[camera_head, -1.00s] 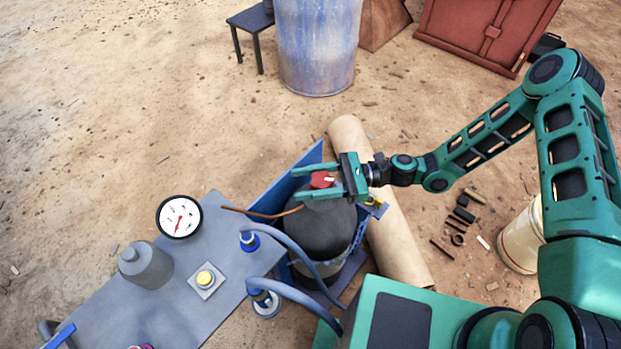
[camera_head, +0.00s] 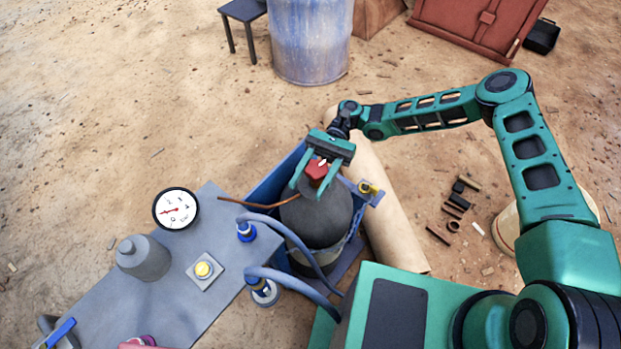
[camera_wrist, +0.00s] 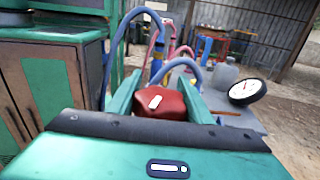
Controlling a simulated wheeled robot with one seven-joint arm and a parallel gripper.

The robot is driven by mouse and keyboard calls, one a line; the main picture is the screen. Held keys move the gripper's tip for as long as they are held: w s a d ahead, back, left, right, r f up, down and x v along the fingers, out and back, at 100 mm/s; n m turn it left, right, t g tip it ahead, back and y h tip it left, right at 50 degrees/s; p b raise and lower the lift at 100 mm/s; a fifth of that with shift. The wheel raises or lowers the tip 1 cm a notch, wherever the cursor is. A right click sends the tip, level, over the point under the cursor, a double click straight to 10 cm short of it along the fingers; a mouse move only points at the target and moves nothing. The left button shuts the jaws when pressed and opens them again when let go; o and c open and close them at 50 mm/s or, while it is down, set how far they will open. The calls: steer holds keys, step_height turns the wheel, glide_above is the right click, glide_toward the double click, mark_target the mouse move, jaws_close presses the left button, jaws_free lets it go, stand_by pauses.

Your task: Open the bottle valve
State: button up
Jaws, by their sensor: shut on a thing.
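The bottle valve is a red knob (camera_head: 316,170) with a white mark, on top of the dark grey gas bottle (camera_head: 312,222). My gripper (camera_head: 308,190) reaches it from above and behind, its two green fingers on either side of the knob, shut on it. In the wrist view the red knob (camera_wrist: 159,103) sits between the fingers, with the white mark on its near upper face. The knob's underside and stem are hidden.
A blue bracket (camera_head: 275,178) surrounds the bottle. A grey table (camera_head: 170,305) holds a gauge (camera_head: 175,209), a yellow button (camera_head: 204,269) and blue hoses (camera_head: 300,240). A beige roll (camera_head: 392,215) lies right of the bottle; a blue barrel (camera_head: 310,40) stands behind.

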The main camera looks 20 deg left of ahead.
steer(key=shift+s+d+n+h, duration=0.1)
steer(key=shift+d+n+h, duration=0.2)
steer(key=shift+n+h, duration=0.8)
steer(key=shift+s+d+n+h, duration=0.1)
steer(key=shift+d+n+h, duration=0.35)
steer(key=shift+h, duration=1.05)
steer(key=shift+a+n, duration=0.15)
steer(key=shift+n, duration=0.1)
steer(key=o, duration=1)
steer(key=shift+o, duration=0.2)
steer(key=shift+w, duration=0.1)
steer(key=shift+w, duration=0.1)
